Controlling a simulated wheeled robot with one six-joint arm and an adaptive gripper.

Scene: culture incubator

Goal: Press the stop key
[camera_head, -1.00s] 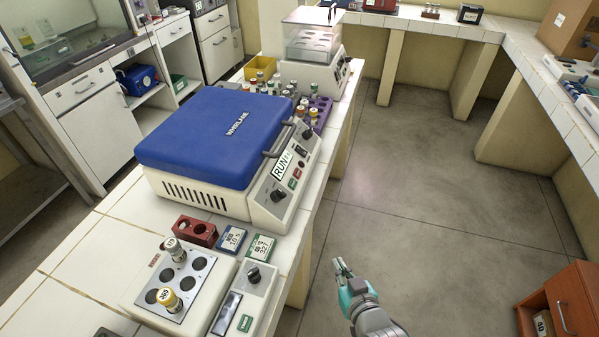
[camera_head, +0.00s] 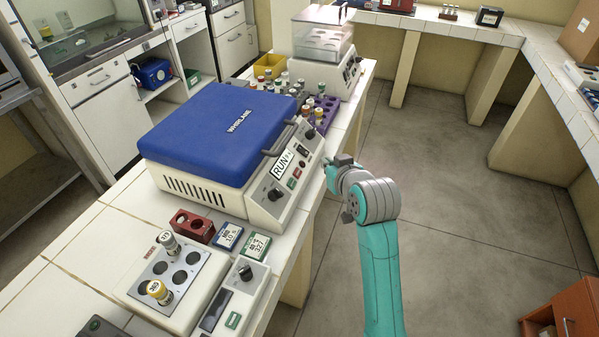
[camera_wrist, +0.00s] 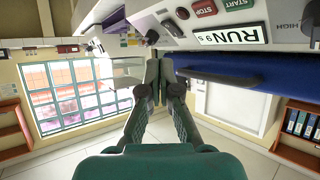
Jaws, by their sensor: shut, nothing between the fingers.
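The blue-lidded centrifuge (camera_head: 222,135) stands on the tiled bench with its lid down. Its sloped front panel carries the red stop key (camera_head: 297,173), beside a green start key (camera_head: 291,183) and a display reading RUN. In the wrist view, which is upside down, the stop key (camera_wrist: 204,8) shows at the top edge, labelled STOP, with the start key (camera_wrist: 238,4) to its right. My gripper (camera_head: 329,169) is shut and empty, just right of the panel and apart from the stop key. Its closed fingers (camera_wrist: 158,64) also fill the middle of the wrist view.
A black knob (camera_head: 276,194) and a dark switch sit on the same panel. A purple rack (camera_head: 324,113) with vials stands behind the centrifuge. A heating block (camera_head: 213,262) with two vials stands in front. The floor to the right is free.

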